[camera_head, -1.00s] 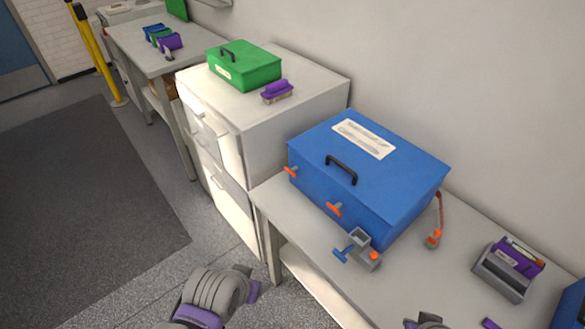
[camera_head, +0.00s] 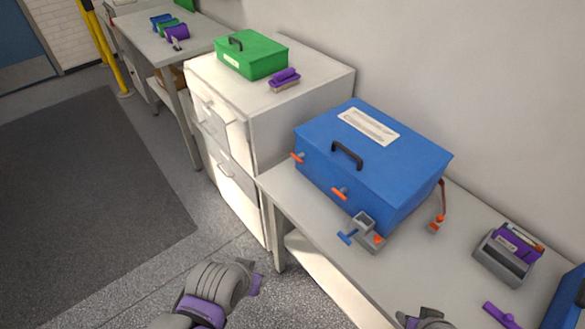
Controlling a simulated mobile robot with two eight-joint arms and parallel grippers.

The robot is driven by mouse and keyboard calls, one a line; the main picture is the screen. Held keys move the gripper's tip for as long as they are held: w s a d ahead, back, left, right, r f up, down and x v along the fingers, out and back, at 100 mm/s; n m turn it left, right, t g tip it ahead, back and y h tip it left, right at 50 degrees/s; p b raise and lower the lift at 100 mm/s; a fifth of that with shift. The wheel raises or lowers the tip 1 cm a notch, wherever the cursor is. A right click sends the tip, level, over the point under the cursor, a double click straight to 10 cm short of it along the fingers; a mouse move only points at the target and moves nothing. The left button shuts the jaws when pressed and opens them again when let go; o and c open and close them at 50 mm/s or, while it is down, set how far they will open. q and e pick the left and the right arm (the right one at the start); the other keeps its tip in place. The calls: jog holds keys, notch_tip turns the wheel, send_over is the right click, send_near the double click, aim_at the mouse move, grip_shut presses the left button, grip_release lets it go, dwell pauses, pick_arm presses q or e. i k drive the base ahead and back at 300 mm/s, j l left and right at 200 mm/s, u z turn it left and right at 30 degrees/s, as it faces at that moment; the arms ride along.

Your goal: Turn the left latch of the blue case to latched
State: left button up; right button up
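The blue case (camera_head: 385,155) sits closed on the near bench, with a black handle and a white label on its lid. Two orange latches show on its front: the left latch (camera_head: 297,157) near the left corner, and the right latch (camera_head: 340,193) nearer the middle. Both look roughly level, too small to read their state. My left gripper (camera_head: 257,283) is at the bottom, below and left of the case, over the floor and touching nothing; its fingers are hard to make out. My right gripper (camera_head: 425,316) is at the bottom edge, partly cut off, apart from the case.
A grey clamp-like fixture (camera_head: 364,232) with a blue handle stands before the case on the bench (camera_head: 320,238). An orange-tipped cable (camera_head: 438,215) hangs at its right. A grey and purple holder (camera_head: 505,252) lies right. A white cabinet (camera_head: 275,110) bears a green case (camera_head: 252,55).

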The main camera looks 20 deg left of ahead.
aim_at(299, 156)
jog(key=k+z, duration=0.25)
jog(key=k+l+z, duration=0.1)
jog(key=k+z, duration=0.15)
jog(key=z, duration=1.8)
jog(key=k+j+z, duration=0.4)
jog(key=j+z, duration=0.15)
jog(key=j, duration=0.15)
jog(key=k+j, duration=0.3)
jog(key=j, duration=0.2)
jog(key=k+j, duration=0.65)
jog(key=j, duration=0.3)
jog(key=k+j, duration=0.65)
jog(key=j, duration=0.3)
jog(key=k+j, duration=0.3)
jog(key=j, duration=0.2)
